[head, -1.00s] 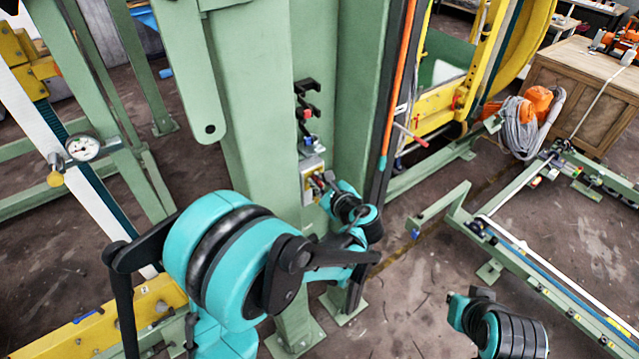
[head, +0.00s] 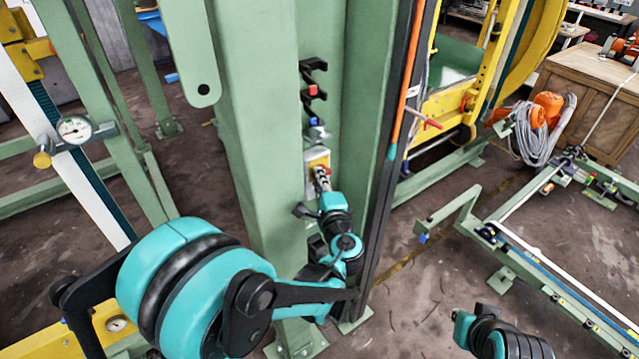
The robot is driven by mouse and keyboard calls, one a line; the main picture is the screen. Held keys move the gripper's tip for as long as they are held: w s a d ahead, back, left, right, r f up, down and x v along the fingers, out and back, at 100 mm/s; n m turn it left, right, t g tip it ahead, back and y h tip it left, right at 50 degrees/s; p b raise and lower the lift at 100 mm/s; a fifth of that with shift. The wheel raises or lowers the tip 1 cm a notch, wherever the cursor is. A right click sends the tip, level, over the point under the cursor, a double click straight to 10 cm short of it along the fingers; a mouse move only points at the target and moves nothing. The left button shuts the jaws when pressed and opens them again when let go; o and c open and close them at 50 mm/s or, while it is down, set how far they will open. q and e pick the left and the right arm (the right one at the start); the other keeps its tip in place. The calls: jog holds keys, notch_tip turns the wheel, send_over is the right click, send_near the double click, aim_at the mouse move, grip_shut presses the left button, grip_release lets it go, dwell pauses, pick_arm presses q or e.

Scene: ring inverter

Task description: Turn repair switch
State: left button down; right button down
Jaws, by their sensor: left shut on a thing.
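The repair switch is a small red knob on a yellow plate (head: 317,162), set in a grey box (head: 308,184) on the green column. My left gripper (head: 321,178) reaches up to it from below and is shut on the red knob; its fingers cover most of the knob, so its turn angle cannot be told. The left arm comes in from the lower left and bends up to the box. Part of my right arm shows at the lower right; its gripper is not visible.
Black brackets with red and blue parts (head: 313,95) sit on the green column (head: 262,130) above the box. A dark vertical rail with an orange hose (head: 405,75) stands right of it. A low green frame (head: 545,265) lies at the right.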

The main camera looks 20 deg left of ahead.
pick_arm(q)
jog(key=shift+f+n+t+b, duration=0.4)
jog(key=shift+n+b, duration=0.45)
jog(key=shift+n, duration=0.15)
jog(key=c, duration=1.6)
grip_release()
jog(key=shift+r, duration=0.1)
jog(key=v, duration=1.2)
